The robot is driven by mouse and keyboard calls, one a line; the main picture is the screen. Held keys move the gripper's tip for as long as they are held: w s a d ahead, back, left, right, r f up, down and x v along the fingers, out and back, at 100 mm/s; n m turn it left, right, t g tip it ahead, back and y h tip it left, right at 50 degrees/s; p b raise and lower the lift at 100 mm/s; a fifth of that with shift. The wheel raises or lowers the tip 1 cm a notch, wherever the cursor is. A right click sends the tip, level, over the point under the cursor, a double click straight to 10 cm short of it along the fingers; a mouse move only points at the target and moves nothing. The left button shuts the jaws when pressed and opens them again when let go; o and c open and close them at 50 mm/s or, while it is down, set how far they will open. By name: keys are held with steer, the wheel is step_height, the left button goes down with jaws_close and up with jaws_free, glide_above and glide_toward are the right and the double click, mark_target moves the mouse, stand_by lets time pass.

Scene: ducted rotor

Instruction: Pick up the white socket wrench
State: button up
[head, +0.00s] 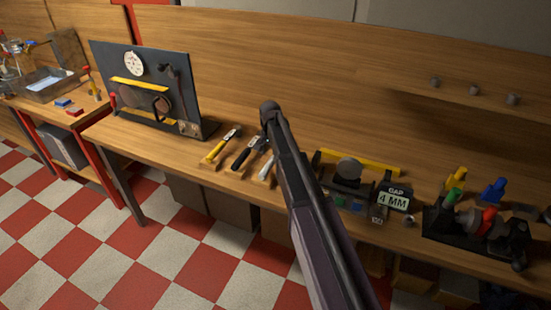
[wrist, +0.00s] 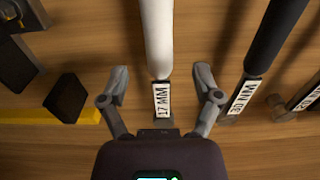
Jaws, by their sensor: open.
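My gripper (wrist: 161,74) is open. Its two fingers stand on either side of the wrench near the label, with a gap on both sides. How high the fingers are above the wrench is hard to tell. In the head view my arm hides most of the gripper.
A black-handled wrench (wrist: 275,35) lies close to the right finger in the wrist view. A yellow-handled tool (head: 216,149) lies farther left in the head view. A gauge with a GAP 4 MM display (head: 392,199) stands right of my arm. A dark panel (head: 150,85) stands behind left.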

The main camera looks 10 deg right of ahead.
mark_target(271, 160)
steer(key=shift+f, duration=0.1)
steer(key=shift+d+f+b, duration=0.1)
steer(key=shift+f+b, duration=2.45)
steer(key=shift+b, duration=0.05)
steer(key=shift+r, duration=0.1)
jaws_close()
